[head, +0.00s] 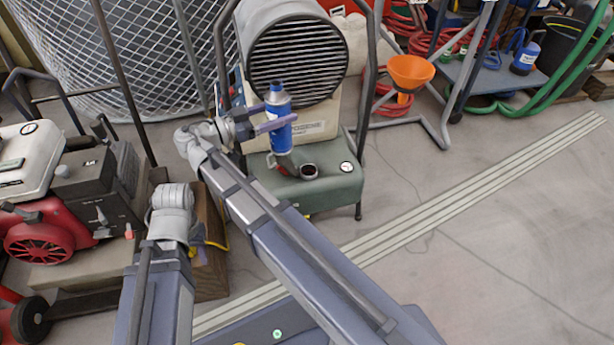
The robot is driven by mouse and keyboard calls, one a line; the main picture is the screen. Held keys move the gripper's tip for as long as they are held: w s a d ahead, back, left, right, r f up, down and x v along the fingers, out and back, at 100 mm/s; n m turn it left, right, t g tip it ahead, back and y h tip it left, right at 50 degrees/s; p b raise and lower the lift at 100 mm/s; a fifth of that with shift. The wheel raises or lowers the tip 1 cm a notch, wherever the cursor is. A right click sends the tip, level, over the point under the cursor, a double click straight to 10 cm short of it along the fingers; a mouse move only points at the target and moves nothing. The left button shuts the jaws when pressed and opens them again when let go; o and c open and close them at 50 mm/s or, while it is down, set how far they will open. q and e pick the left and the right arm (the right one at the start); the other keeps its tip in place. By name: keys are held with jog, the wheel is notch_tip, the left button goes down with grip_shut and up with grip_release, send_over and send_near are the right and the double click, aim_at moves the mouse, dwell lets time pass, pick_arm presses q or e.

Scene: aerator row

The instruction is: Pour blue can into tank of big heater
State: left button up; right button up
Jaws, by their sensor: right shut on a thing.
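My right gripper (264,117) is shut on a blue can (280,137) with a pale label band and a blue top. The can is near upright, slightly tilted, in front of the big heater (297,62) with its round dark grille. The heater's green tank (331,188) is below the can. A dark reddish piece lies beside the neck. My left arm is folded at the left; its gripper does not show.
A red and black engine machine (75,195) stands at the left, with a wooden block (211,270) beside it. An orange funnel (410,71) hangs on a stand behind right. Another blue container (525,57) is on a shelf. The floor at right is clear.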

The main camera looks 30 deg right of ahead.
pick_arm(q)
jog(key=shift+w+f+b, duration=0.2)
jog(key=shift+f+b, duration=0.15)
jog(key=shift+f, duration=0.35)
pick_arm(e)
jog(key=shift+s+a+f+g, duration=0.15)
jog(key=shift+f+g, duration=0.25)
jog(key=shift+f, duration=0.25)
pick_arm(q)
jog(key=shift+r, duration=0.15)
